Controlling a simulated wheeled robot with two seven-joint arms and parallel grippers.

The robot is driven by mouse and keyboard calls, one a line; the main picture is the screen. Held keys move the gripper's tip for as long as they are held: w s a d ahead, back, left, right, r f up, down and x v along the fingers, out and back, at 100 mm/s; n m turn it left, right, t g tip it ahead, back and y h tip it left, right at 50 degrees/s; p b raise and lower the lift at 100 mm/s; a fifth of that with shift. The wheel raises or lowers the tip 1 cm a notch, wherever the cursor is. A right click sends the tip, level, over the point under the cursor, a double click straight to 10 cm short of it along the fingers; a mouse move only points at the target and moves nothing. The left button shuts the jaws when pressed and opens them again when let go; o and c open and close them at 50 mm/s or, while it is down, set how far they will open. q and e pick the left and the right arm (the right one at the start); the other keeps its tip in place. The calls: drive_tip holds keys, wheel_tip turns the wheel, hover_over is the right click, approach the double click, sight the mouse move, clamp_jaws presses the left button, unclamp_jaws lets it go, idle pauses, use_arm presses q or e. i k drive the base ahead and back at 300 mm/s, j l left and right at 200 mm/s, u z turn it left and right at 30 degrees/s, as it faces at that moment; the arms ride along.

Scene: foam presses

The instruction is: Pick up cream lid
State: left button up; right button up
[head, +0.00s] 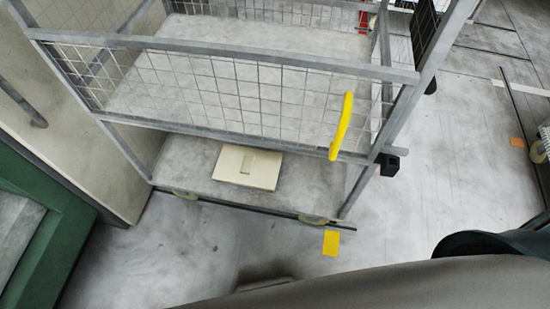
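The cream lid (232,172) is a flat, pale square with a small recessed notch in its middle. It lies flat on the floor-level surface under the lower rail of a wire-mesh cage, near its front edge. Neither gripper shows in the head view. A large grey and dark green rounded shape, which may be part of my own body, fills the bottom right.
The grey metal cage (225,47) with mesh sides rises around and above the lid. A yellow handle (342,125) hangs on its front. A green frame (48,240) stands at the left.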

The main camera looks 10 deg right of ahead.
sight(249, 167)
drive_tip(key=i+j+z, duration=0.15)
drive_tip(key=j+z, duration=1.2)
